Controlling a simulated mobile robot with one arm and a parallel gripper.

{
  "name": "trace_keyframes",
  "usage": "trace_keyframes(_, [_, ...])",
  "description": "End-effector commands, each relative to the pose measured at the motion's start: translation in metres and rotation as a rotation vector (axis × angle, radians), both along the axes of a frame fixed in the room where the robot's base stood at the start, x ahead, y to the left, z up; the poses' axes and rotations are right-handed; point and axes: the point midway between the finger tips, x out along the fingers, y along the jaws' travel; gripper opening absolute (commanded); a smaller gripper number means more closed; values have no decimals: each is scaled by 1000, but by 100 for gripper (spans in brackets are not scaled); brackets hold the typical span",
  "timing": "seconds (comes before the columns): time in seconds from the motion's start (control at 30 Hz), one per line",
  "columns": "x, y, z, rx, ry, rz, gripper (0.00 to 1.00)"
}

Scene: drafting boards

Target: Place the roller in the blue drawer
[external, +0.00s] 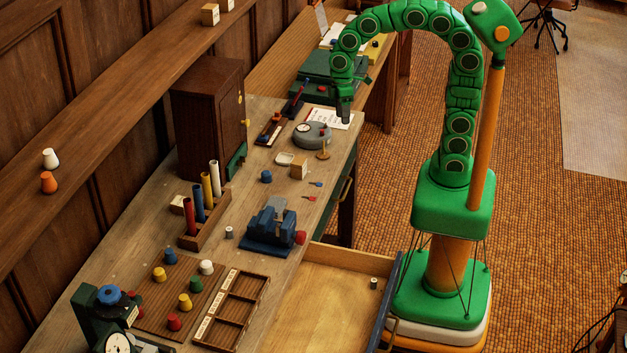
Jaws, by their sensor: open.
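The blue drawer (328,300) is pulled open at the bottom, with a bare wooden floor and a dark blue front panel. A small dark cylinder with a light top (374,284) stands inside it near that front. A similar small grey cylinder (229,232) stands on the bench, left of a blue vise. I cannot tell which of these is the roller. My gripper (344,115) points down over the far right edge of the bench, beside a round grey device. It is open, far from both cylinders; its fingertips are small in the view.
The blue vise (272,228) stands between the far bench and the drawer. A rack of coloured tubes (205,210), a peg board (172,302) and a compartment tray (238,308) fill the left and front. A dark wooden cabinet (208,115) stands against the wall.

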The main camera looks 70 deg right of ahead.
Motion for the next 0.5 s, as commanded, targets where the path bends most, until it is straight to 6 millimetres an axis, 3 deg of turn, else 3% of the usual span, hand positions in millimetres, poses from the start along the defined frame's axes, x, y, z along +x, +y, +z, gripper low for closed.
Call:
trace_keyframes(0.2, [50, 39, -5, 48, -32, 134, 56])
trace_keyframes(0.5, [110, 96, -18, 113, -81, 321, 56])
